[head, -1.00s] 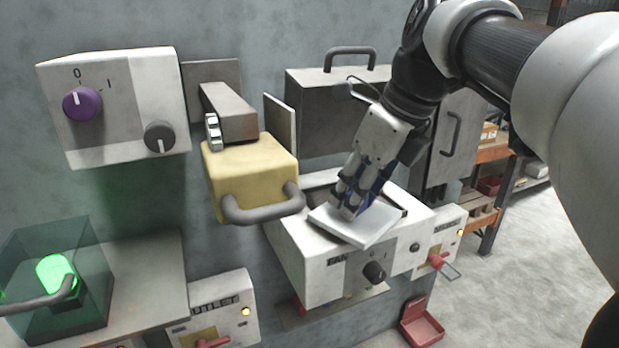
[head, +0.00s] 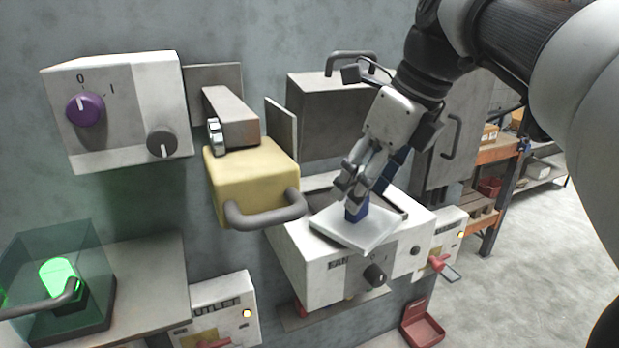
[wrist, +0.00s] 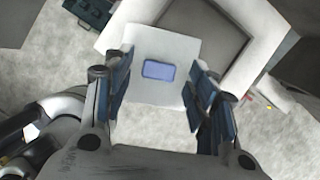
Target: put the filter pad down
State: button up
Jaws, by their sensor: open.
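The filter pad (head: 352,229) is a flat white square with a blue grip block (head: 356,209) on top. It lies on the top of the white fan box (head: 318,268), and its front edge overhangs the box's front. My gripper (head: 362,188) is open just above the pad, its fingers apart from the block. In the wrist view the pad (wrist: 150,92) and its blue block (wrist: 158,71) show between the two open fingers, with clear space on both sides. A dark recessed opening (wrist: 205,38) lies beside the pad in the box top.
A yellow box with a grey handle (head: 250,180) hangs left of the fan box. A grey case with a handle (head: 330,110) is behind. A red tray (head: 420,325) is low at right. A green-lit glass box (head: 60,280) stands at far left. Free floor lies right.

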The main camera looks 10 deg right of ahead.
jog(key=p+v, duration=0.2)
jog(key=v, duration=0.7)
jog(key=shift+d, duration=0.1)
